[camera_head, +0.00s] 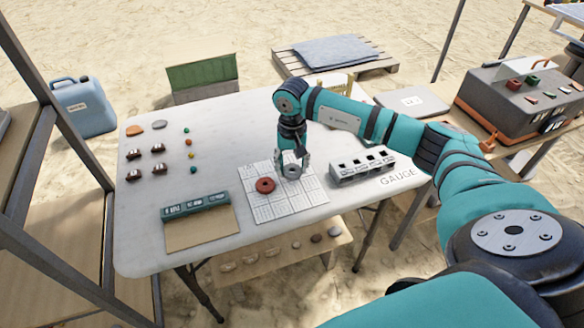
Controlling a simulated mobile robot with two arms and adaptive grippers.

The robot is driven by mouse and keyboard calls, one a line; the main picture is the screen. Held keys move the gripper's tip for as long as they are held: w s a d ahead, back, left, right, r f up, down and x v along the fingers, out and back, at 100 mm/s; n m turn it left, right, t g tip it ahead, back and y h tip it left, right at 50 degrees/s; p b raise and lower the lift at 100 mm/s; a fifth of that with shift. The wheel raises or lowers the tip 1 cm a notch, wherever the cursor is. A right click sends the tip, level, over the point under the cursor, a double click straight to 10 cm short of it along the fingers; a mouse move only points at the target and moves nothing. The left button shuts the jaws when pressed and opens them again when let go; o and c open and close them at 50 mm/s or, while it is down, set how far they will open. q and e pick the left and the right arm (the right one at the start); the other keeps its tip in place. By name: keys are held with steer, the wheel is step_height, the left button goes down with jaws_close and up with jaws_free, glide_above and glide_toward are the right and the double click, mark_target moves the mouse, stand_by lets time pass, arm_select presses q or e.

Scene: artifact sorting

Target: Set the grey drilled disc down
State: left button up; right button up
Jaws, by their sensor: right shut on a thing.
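The grey drilled disc (292,171) is a small ring with a hole in its middle. It is between the fingers of my right gripper (293,167), at the white gridded sheet (288,208) on the table. I cannot tell whether the disc touches the sheet. My right gripper points down and is shut on the disc. A red drilled disc (265,185) lies on the sheet just left of it. My left gripper is not in view.
The white table (150,228) also carries a grey gauge block (362,168) to the right, a green labelled strip (195,205) at the front left and several small pieces at the far left. The table's back middle is clear.

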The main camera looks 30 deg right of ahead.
steer(key=s+d+r+p, duration=0.1)
steer(key=s+d, duration=0.2)
steer(key=s, duration=0.5)
steer(key=s+d+r, duration=0.1)
steer(key=s+d, duration=0.2)
steer(key=s, duration=0.4)
steer(key=a+r+n, duration=0.3)
steer(key=a+r, duration=0.2)
steer(key=a, duration=0.5)
steer(key=a+r+n+p, duration=0.1)
steer(key=a+r+n, duration=0.3)
steer(key=a, duration=0.5)
step_height(320, 180, up, 2)
steer(key=shift+s+a, duration=0.25)
steer(key=shift+a, duration=0.15)
